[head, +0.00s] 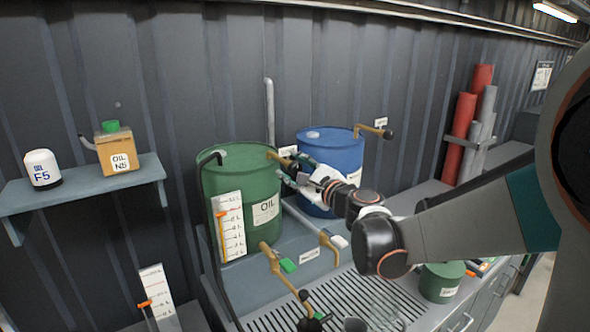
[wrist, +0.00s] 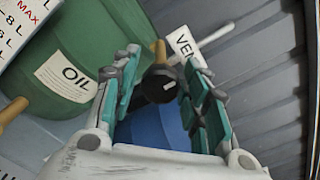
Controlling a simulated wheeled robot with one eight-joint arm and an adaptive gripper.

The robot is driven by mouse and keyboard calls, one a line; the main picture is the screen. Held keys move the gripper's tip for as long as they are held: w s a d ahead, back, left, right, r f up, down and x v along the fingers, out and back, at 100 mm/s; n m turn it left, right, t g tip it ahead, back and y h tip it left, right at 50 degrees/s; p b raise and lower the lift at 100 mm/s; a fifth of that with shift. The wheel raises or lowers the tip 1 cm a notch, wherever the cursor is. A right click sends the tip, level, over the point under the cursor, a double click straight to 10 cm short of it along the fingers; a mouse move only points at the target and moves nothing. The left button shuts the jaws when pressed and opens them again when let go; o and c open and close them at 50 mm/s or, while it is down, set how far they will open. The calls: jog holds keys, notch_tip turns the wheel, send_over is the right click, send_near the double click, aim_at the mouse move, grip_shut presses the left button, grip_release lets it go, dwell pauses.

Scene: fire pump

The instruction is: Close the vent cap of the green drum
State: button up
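The green drum (head: 238,205) stands on the bench at left centre, with an OIL label. Its brass vent arm (head: 276,156) sticks out at the upper right, near a white tag. In the wrist view the green drum (wrist: 95,45) fills the left, and a black round vent cap (wrist: 159,84) sits by the brass stem, beside the VENT tag (wrist: 184,44). My gripper (head: 283,178) is at the drum's right side. Its fingers (wrist: 163,62) are open in the wrist view, with the cap appearing between them. I cannot tell whether they touch it.
A blue drum (head: 335,158) stands close behind my gripper, with its own brass vent arm (head: 370,130). A level gauge (head: 229,226) stands at the green drum's front. Brass taps (head: 270,258) and a grated tray (head: 350,298) lie below. A shelf (head: 85,189) is at left.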

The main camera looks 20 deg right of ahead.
dwell(0.3)
jog(key=v, duration=0.7)
jog(key=shift+s, duration=0.35)
